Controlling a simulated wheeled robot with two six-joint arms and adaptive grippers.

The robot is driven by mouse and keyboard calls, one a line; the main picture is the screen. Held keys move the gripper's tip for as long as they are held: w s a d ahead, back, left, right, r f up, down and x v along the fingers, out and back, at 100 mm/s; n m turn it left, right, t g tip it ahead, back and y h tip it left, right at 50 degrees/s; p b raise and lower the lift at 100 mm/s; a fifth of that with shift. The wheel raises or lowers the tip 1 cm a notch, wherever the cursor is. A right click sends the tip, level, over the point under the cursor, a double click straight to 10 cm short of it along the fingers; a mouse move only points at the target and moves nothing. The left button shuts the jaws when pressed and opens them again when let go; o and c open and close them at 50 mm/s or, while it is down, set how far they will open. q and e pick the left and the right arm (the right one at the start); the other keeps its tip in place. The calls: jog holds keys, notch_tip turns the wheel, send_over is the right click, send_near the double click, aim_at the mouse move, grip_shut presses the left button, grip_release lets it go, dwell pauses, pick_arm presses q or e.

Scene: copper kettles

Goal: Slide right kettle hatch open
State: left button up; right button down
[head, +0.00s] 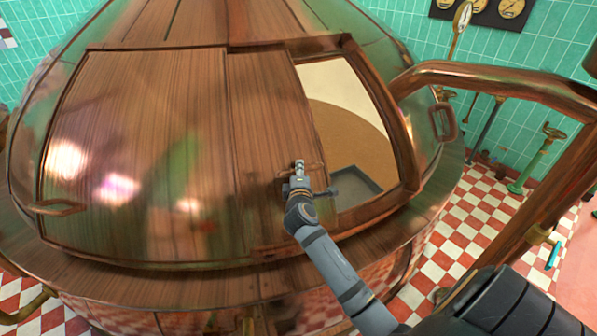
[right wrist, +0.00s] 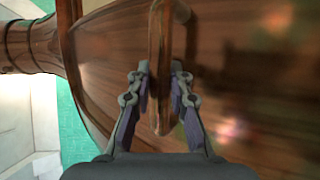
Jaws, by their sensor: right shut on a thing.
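The right kettle hatch (head: 268,120) is a brown copper panel on the domed kettle. It stands partly open, with a gap to its right that shows the pale inner wall and a tan surface inside. My right gripper (head: 299,168) is at the lower right part of this hatch, shut on its handle. In the right wrist view the hatch handle (right wrist: 160,40) is an upright copper bar running between the two fingers of the gripper (right wrist: 160,75). In the head view the gripper hides most of the handle. My left gripper is not in view.
The left hatch (head: 130,130) with its own handle (head: 55,208) lies to the left. A thick copper pipe (head: 490,78) arches at the right, near my right arm. A grey tray-like part (head: 357,186) shows in the opening. Checkered floor (head: 470,225) lies beyond the kettle rim.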

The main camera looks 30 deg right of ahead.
jog(key=shift+d, duration=0.2)
jog(key=c, duration=1.2)
grip_release()
jog(key=shift+s+d, duration=0.15)
jog(key=shift+d, duration=0.15)
jog(key=shift+a, duration=0.2)
jog(key=v, duration=0.7)
jog(key=shift+s, duration=0.15)
